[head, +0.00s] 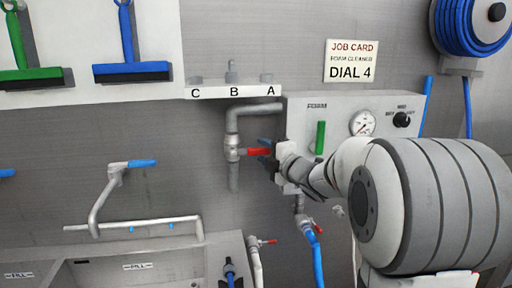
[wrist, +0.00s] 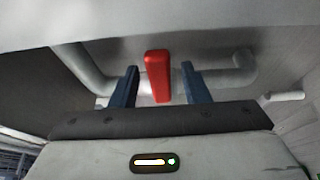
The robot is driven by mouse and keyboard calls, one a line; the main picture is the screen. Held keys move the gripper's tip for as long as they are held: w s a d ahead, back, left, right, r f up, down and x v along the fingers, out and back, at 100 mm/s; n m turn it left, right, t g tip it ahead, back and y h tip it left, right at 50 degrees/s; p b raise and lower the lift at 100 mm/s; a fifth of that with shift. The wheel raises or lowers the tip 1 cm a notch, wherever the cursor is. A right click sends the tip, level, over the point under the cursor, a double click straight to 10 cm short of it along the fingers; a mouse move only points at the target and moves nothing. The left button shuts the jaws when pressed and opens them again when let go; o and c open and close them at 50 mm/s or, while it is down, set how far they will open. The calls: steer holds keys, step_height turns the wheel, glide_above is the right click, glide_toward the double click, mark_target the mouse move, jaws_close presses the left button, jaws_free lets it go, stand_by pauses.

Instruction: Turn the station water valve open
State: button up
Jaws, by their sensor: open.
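The station water valve (head: 232,148) sits on a grey pipe on the wall, left of the foam panel. Its red lever (head: 257,151) points sideways to the right, across the vertical pipe. My gripper (head: 268,156) is at the lever's right end, with its dark blue fingers partly hidden by the lever and my wrist. In the wrist view, the red lever (wrist: 158,75) stands between the two open fingers of my gripper (wrist: 160,69). A gap shows on each side of it, so the fingers appear apart from it.
A shelf marked C, B, A (head: 216,92) is above the valve. Smaller red-handled taps (head: 267,241) and a blue hose (head: 317,262) are below.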

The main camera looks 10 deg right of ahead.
steer(key=shift+x, duration=1.45)
steer(key=shift+s, duration=0.1)
steer(key=shift+c, duration=0.4)
jaws_close()
